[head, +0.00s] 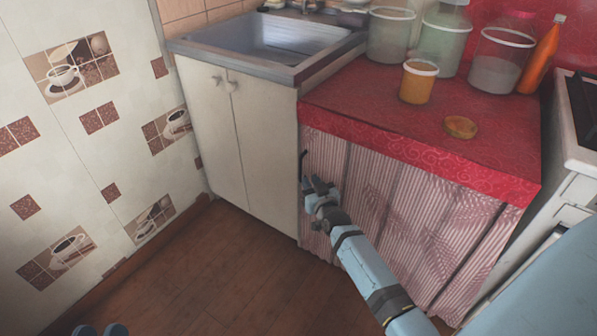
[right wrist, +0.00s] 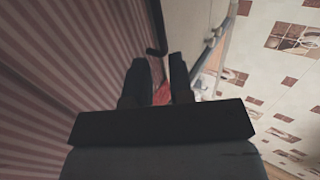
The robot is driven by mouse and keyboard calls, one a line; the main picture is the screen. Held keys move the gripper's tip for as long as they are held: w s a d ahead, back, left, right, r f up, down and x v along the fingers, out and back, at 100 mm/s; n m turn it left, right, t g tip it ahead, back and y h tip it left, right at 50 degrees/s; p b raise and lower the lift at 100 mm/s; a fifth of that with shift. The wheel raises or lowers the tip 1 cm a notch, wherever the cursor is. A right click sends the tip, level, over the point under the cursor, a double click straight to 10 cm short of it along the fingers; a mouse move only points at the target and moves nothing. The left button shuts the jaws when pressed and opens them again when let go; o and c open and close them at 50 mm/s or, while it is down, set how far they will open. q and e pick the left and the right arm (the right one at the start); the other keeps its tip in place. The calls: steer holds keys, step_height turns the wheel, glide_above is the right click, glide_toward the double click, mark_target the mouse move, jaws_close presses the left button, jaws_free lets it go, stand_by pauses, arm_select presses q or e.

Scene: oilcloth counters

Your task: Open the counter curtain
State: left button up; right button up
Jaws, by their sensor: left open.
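The counter curtain (head: 400,215), striped pink and white, hangs closed under the red counter. It also fills the left of the right wrist view (right wrist: 60,80). A thin dark bent handle (head: 303,160) stands at the curtain's left edge; it shows in the right wrist view (right wrist: 154,25) too. My right gripper (head: 312,184) is at the curtain's left edge, just below the handle's top. In the right wrist view its fingers (right wrist: 158,70) are apart, with the handle's bent end near their tips; contact is unclear. My left gripper (head: 100,330) barely shows at the bottom left edge.
The red oilcloth counter (head: 370,105) holds clear tubs, an orange jar (head: 418,82), an orange bottle (head: 541,57) and a lid (head: 460,127). A sink cabinet (head: 215,125) stands left, a white stove (head: 575,160) right. The wooden floor (head: 210,270) in front is clear.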

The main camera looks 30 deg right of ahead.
mark_target(301, 168)
steer(key=w, duration=0.2)
steer(key=w+b, duration=0.1)
steer(key=w, duration=0.1)
steer(key=w+d+b, duration=0.1)
steer(key=w, duration=0.1)
steer(key=shift+w+d+f, duration=0.1)
steer(key=shift+w+f, duration=0.05)
steer(key=shift+w, duration=0.1)
arm_select(q)
steer(key=shift+m+g, duration=0.4)
steer(key=shift+g, duration=0.5)
steer(key=shift+f+b, duration=0.3)
steer(key=shift+f, duration=1.85)
arm_select(e)
steer(key=shift+w+d, duration=0.1)
steer(key=shift+w, duration=0.6)
steer(key=shift+c, duration=0.2)
jaws_close()
